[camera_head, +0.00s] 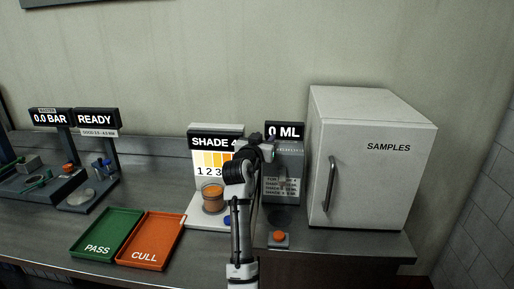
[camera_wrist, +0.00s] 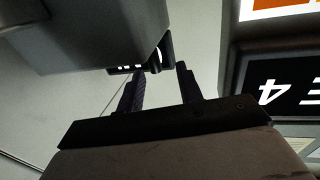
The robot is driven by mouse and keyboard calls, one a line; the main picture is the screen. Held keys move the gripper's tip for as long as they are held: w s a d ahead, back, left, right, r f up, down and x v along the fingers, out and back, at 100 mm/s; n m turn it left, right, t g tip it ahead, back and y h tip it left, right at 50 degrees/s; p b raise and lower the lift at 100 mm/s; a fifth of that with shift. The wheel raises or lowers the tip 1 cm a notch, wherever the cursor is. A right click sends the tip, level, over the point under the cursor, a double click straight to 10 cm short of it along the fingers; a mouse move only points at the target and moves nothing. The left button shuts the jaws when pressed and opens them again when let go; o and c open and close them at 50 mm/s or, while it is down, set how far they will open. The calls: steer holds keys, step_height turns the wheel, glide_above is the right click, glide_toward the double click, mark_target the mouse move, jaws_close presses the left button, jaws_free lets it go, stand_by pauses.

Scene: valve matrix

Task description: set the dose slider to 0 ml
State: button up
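The dose dispenser (camera_head: 292,158) is a grey unit with a dark display (camera_head: 286,132) reading "0 ML" and a row of small marks below it. The slider itself cannot be made out; my arm covers the unit's left side. My gripper (camera_head: 266,143) is raised in front of the upper left of the dispenser, by the display. In the wrist view my gripper (camera_wrist: 162,88) has its two dark fingers apart with a gap and nothing visible held between them. A dark display (camera_wrist: 160,58) with white characters is partly seen just beyond the fingertips. Contact cannot be told.
A "SHADE 4" board (camera_head: 207,160) with an orange-filled jar (camera_head: 212,198) stands left of the dispenser. A white "SAMPLES" cabinet (camera_head: 365,165) stands close on the right. An orange button (camera_head: 279,236) is in front. Green PASS (camera_head: 103,232) and orange CULL (camera_head: 148,238) trays lie left.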

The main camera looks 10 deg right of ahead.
steer(key=b+v, duration=0.4)
steer(key=v, duration=0.9)
steer(key=shift+a, duration=0.15)
